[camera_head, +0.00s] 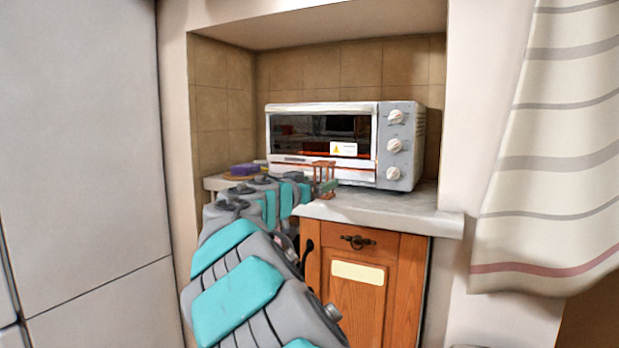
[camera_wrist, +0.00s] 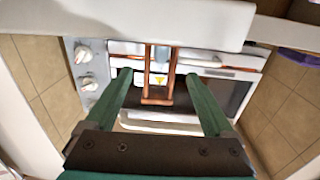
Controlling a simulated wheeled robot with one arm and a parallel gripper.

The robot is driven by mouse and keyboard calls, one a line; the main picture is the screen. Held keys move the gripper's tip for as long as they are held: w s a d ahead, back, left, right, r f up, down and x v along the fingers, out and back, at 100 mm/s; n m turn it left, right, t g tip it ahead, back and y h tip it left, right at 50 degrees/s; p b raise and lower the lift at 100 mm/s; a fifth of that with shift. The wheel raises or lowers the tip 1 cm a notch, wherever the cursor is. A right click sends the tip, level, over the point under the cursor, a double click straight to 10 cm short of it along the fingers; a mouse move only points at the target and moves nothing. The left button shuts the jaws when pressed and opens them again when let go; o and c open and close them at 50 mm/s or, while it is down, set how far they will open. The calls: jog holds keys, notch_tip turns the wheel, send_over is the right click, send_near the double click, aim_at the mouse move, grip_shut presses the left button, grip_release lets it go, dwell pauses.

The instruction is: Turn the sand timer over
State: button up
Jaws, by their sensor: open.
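The sand timer (camera_head: 323,178) has a reddish-brown wooden frame and stands upright near the front of the counter, before the oven's right half. The wrist view is upside down and shows the timer (camera_wrist: 158,96) between my two green fingers. My gripper (camera_wrist: 158,76) is open, with a visible gap on each side of the timer. In the head view my gripper (camera_head: 318,187) is at the timer, with my arm reaching in from the lower left. Glass shows inside the frame, but the sand level is too small to tell.
A white toaster oven (camera_head: 325,145) with several knobs stands close behind the timer. A purple and yellow item (camera_head: 244,171) lies at the counter's left. The grey counter (camera_head: 385,208) is clear at the front right. A wooden cabinet (camera_head: 362,290) is below; a striped curtain (camera_head: 550,150) hangs at right.

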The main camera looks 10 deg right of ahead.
aim_at(320, 183)
jog(key=b+x, duration=0.1)
jog(key=x, duration=0.2)
jog(key=shift+f, duration=0.2)
jog(key=shift+b+x, duration=0.45)
jog(key=shift+x, duration=0.45)
jog(key=shift+r, duration=0.2)
grip_shut()
jog(key=shift+s, duration=0.1)
jog(key=shift+s+a, duration=0.3)
jog(key=shift+s, duration=0.05)
jog(key=b+v, duration=0.2)
jog(key=v, duration=0.7)
